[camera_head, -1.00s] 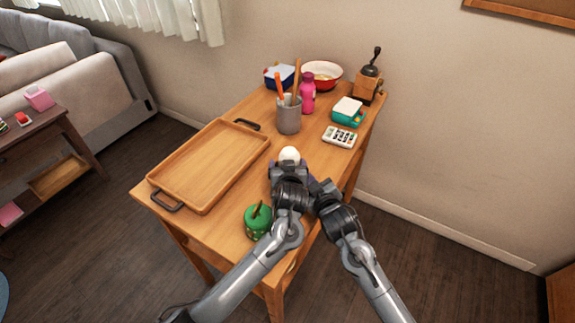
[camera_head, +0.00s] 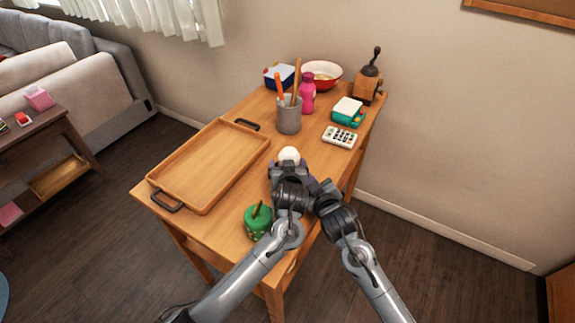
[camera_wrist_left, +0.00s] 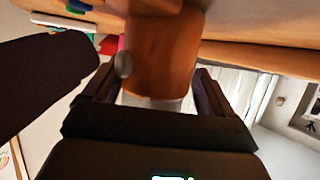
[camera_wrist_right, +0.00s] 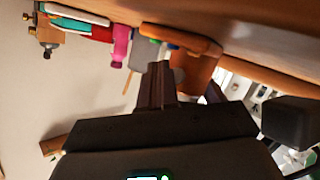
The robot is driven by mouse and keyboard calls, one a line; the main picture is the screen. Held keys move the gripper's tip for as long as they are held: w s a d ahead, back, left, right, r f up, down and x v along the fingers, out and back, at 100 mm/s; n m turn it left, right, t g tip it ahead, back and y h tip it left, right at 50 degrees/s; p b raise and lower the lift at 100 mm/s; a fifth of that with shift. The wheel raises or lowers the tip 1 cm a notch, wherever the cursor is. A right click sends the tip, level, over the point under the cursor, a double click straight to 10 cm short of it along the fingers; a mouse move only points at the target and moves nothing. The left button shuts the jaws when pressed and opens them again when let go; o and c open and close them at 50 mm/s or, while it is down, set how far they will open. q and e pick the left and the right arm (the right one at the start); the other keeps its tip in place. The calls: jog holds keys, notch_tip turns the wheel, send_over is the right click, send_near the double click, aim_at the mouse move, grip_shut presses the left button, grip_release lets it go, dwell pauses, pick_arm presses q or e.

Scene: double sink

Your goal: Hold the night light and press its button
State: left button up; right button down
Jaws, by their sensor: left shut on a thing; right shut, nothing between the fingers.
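The night light has a brown wooden body (camera_wrist_left: 160,55) with a round grey button (camera_wrist_left: 123,65) on its side and a white globe. The globe (camera_head: 289,154) shows in the head view just beyond the grippers. My left gripper (camera_wrist_left: 155,88) is shut on the night light, with a finger on each side of it. My right gripper (camera_head: 312,184) is shut and empty beside it. In the left wrist view, the right gripper's dark tip is close to the button; I cannot tell whether they touch. The body (camera_wrist_right: 198,72) also shows beyond the right fingers in the right wrist view.
A wooden tray (camera_head: 178,189) lies left on the table, and a green apple-shaped jar (camera_head: 257,222) stands near the left forearm. A utensil cup (camera_head: 288,117), pink bottle (camera_head: 308,94), calculator (camera_head: 339,137) and coffee grinder (camera_head: 367,85) stand farther back.

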jog(key=shift+a, duration=0.15)
dwell(0.4)
jog(key=shift+w+a, duration=0.15)
jog(key=shift+a, duration=0.1)
jog(key=shift+w+a+r, duration=0.2)
jog(key=shift+w+a, duration=0.15)
jog(key=shift+a, duration=0.4)
dwell(0.9)
jog(key=shift+d, duration=0.1)
jog(key=shift+s+d+r, duration=0.2)
jog(key=shift+s+d, duration=0.3)
jog(key=shift+d, duration=0.35)
jog(key=shift+d, duration=0.15)
jog(key=s+d, duration=0.3)
jog(key=d, duration=0.2)
jog(key=shift+d+f, duration=0.15)
jog(key=shift+f, duration=0.15)
